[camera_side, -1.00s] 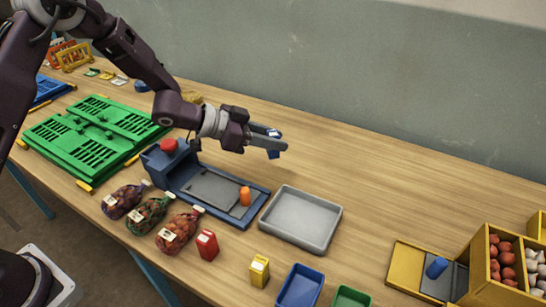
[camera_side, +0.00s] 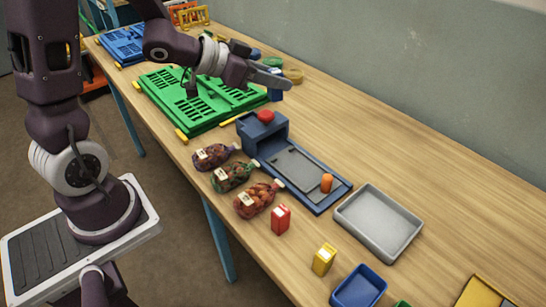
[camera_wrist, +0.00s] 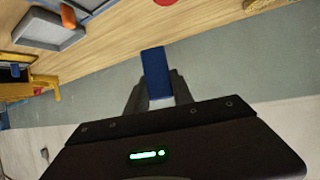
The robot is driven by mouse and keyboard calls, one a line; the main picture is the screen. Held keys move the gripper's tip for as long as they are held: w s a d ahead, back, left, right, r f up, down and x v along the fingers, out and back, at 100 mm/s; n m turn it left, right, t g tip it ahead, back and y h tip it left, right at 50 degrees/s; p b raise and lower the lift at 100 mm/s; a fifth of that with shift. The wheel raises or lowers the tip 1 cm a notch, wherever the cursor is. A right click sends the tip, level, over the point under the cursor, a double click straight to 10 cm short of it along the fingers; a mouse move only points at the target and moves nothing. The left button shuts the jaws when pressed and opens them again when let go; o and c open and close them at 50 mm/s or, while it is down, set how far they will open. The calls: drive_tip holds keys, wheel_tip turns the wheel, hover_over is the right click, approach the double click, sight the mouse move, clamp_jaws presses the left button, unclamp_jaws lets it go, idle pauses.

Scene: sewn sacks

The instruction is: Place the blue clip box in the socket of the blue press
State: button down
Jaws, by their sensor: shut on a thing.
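My gripper (camera_side: 280,82) is in the air behind and above the blue press's head, near the green crates. Its jaws are shut on the blue clip box (camera_wrist: 156,72), which sticks out between the fingertips in the wrist view. In the side view part of the box (camera_side: 275,95) shows below the fingers. The blue press (camera_side: 318,205) lies on the table with a red button (camera_side: 265,116) on its raised head. A grey plate (camera_side: 292,168) lies in its bed, with an orange peg (camera_side: 327,183) at the near right end. I cannot make out the socket clearly.
Folded green crates (camera_side: 190,100) lie left of the press. A grey tray (camera_side: 350,212), a yellow box (camera_side: 324,259) and a blue bin (camera_side: 345,295) are to the right. The table behind the press is clear.

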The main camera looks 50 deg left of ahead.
drive_tip(key=shift+w+r, duration=0.15)
drive_tip(key=shift+w, duration=0.1)
drive_tip(key=w+a+r+n+g+y, duration=0.1)
drive_tip(key=w+a+r+n+y, duration=0.35)
drive_tip(key=w, duration=0.25)
drive_tip(key=w+a+r+n+y, duration=0.3)
drive_tip(key=w+a+n+y, duration=0.2)
drive_tip(key=w+n+y, duration=0.15)
drive_tip(key=shift+s+a+f+n+g+y, duration=0.2)
drive_tip(key=shift+s+f+n+g+y, duration=0.6)
drive_tip(key=shift+s+f+n+g, duration=1.85)
drive_tip(key=shift+s+a+f+n+g+y, duration=0.15)
drive_tip(key=shift+s+f+n+g+y, duration=0.7)
drive_tip(key=shift+s+f, duration=2.05)
drive_tip(key=shift+s+a+f+n+g+y, duration=0.2)
drive_tip(key=shift+s+f+n+g+y, duration=0.95)
drive_tip(key=shift+f, duration=3.05)
